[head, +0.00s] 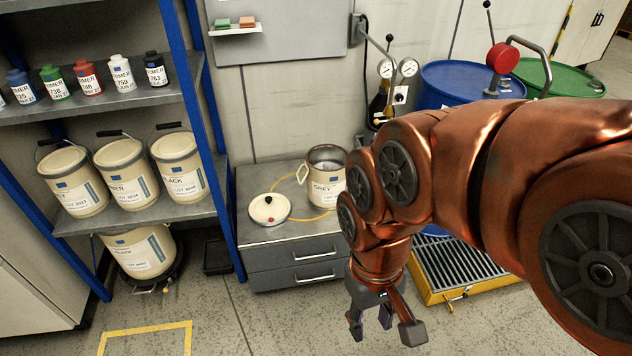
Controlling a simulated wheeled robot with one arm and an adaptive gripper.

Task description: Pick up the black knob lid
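The lid (260,213) is a round cream disc lying flat on top of the grey drawer cabinet (300,231). A small black knob (268,199) stands on it, and a small red spot shows near its front edge. An open cream pot labelled GREY (326,183) stands on the cabinet to the right of the lid, apart from it. My gripper (384,326) points down over the floor, right of and in front of the cabinet. Its fingers are spread and nothing shows between them. The lid is fully visible.
A thin yellow loop lies around the pot on the cabinet top. A blue-post shelf (140,213) with cream pails and small bottles stands close on the left. Blue (455,80) and green drums stand on the right, by a yellow grated tray (470,268). The front floor is clear.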

